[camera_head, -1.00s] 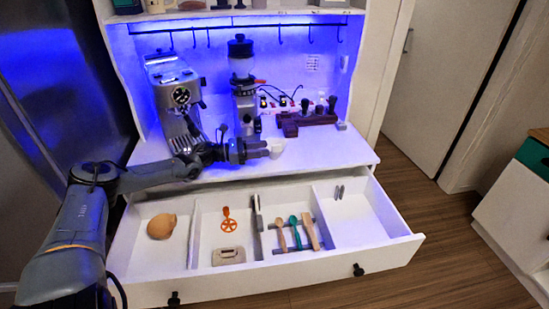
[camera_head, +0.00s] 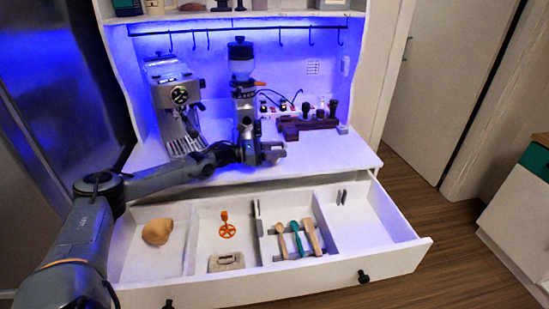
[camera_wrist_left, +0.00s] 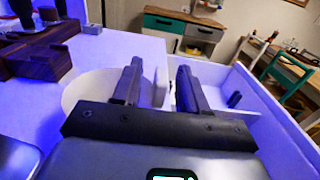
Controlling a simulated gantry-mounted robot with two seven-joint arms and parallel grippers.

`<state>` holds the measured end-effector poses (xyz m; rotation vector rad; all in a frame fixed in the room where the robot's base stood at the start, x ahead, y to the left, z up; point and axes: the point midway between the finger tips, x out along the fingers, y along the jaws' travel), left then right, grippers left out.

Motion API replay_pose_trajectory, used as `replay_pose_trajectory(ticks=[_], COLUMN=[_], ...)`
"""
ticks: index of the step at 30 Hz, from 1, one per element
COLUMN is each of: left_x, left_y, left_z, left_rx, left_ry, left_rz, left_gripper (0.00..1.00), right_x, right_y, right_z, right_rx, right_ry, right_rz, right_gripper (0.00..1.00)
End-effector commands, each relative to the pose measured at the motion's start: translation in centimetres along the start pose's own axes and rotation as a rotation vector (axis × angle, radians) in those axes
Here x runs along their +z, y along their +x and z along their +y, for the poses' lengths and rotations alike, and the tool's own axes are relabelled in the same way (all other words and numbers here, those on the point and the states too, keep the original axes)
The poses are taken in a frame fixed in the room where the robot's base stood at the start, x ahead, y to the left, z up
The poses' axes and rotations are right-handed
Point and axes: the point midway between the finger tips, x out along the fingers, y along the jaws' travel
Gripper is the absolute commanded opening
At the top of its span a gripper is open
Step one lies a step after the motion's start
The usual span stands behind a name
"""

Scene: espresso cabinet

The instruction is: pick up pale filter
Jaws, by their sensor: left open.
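My left gripper (camera_head: 280,151) is open over the front of the white counter. In the left wrist view my left gripper (camera_wrist_left: 158,85) has two dark fingers standing apart. A pale, rounded, cup-like thing, which I take for the pale filter (camera_wrist_left: 90,88), shows behind the fingers there. The left finger overlaps it in the picture; I cannot tell whether it touches or lies inside it. In the head view the gripper hides this pale thing. My right gripper is not in view.
The open drawer (camera_head: 300,275) below holds a tan rounded object (camera_head: 157,231), an orange tool (camera_head: 227,226) and several spoons. An espresso machine (camera_head: 172,95) and a grinder (camera_head: 241,75) stand behind. A dark wooden stand (camera_head: 310,122) is on the counter's right.

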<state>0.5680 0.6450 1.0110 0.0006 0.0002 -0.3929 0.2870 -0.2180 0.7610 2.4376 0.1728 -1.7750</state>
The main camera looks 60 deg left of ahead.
Motion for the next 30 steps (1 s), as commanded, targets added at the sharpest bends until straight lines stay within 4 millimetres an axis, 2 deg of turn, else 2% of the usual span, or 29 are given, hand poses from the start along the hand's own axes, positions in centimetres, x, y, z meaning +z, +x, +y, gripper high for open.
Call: replay_pose_trajectory(ticks=[3, 4, 12, 25, 30], left_x=[-0.01, -0.01, -0.01, 0.08, 0.72], left_y=[-0.01, -0.01, -0.02, -0.03, -0.04], left_z=[-0.01, -0.01, -0.01, 0.0, 0.0], left_rx=[0.0, 0.0, 0.0, 0.0, 0.0], left_ry=[0.0, 0.0, -0.001, 0.0, 0.0], left_rz=[0.0, 0.0, 0.0, 0.0, 0.0], left_gripper=[0.43, 0.4, 0.0, 0.0, 0.0], right_x=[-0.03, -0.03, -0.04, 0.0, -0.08], right_y=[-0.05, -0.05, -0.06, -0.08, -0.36], right_z=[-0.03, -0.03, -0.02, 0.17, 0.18], right_rx=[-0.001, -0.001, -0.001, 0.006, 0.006], right_ry=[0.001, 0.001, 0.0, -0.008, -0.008], right_rz=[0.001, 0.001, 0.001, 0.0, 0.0], right_gripper=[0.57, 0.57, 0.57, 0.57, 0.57])
